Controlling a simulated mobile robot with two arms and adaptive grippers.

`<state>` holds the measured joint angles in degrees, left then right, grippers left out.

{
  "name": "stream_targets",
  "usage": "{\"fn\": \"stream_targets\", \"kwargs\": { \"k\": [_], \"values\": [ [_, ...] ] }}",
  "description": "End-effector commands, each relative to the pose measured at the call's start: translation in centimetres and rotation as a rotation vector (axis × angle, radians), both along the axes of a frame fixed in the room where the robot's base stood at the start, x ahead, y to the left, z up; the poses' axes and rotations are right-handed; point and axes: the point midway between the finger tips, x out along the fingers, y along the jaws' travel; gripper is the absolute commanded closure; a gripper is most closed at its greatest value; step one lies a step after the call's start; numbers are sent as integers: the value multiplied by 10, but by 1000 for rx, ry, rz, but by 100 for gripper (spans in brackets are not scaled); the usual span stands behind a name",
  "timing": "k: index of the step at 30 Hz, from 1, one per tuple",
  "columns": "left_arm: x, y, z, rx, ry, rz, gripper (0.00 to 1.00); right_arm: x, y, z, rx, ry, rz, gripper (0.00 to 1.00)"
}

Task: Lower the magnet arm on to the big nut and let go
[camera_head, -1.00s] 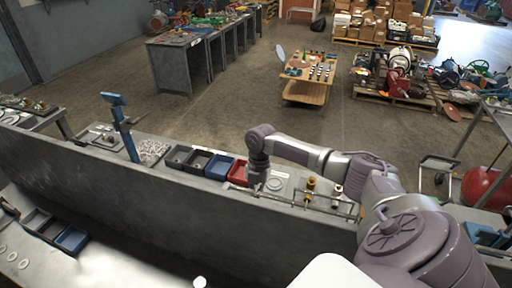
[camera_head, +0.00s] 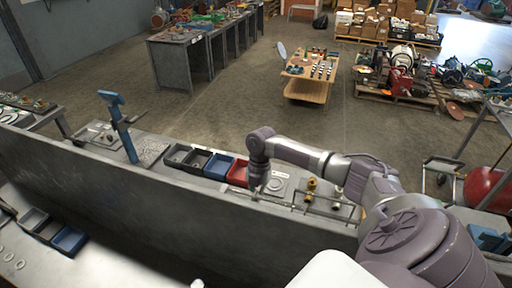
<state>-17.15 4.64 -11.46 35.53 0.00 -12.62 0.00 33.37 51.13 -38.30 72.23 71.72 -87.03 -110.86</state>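My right arm reaches in from the right, and its gripper (camera_head: 257,190) points down over the bench behind the upright grey panel. Its fingers are small and dark, so I cannot tell whether they are open or shut. A thin metal rod (camera_head: 290,206) runs from close to the fingertips toward the right; it may be the magnet arm, and I cannot tell whether the gripper holds it. A round grey ring-like piece (camera_head: 275,184) lies on a pale plate just right of the gripper. I cannot make out the big nut for certain. My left gripper is not in view.
A red bin (camera_head: 238,173), a blue bin (camera_head: 217,166) and dark bins stand in a row left of the gripper. A brass fitting (camera_head: 312,185) stands to its right. A blue post (camera_head: 124,127) rises farther left. The grey panel (camera_head: 160,210) stands in front.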

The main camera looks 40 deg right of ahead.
Motion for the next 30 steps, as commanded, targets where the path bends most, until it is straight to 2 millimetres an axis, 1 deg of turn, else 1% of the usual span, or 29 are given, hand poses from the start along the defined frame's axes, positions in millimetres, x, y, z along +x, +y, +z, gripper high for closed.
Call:
{"fn": "stream_targets", "kwargs": {
  "k": [8,18,26,30],
  "values": [
    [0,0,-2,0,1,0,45,1,-2,-1,-1,-1,-1,100],
    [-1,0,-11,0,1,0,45,7,-14,0,0,0,-1,100],
    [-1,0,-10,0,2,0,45,7,-14,1,0,0,0,100],
    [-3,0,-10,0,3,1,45,9,-16,7,-1,-3,0,100]
  ]
}}
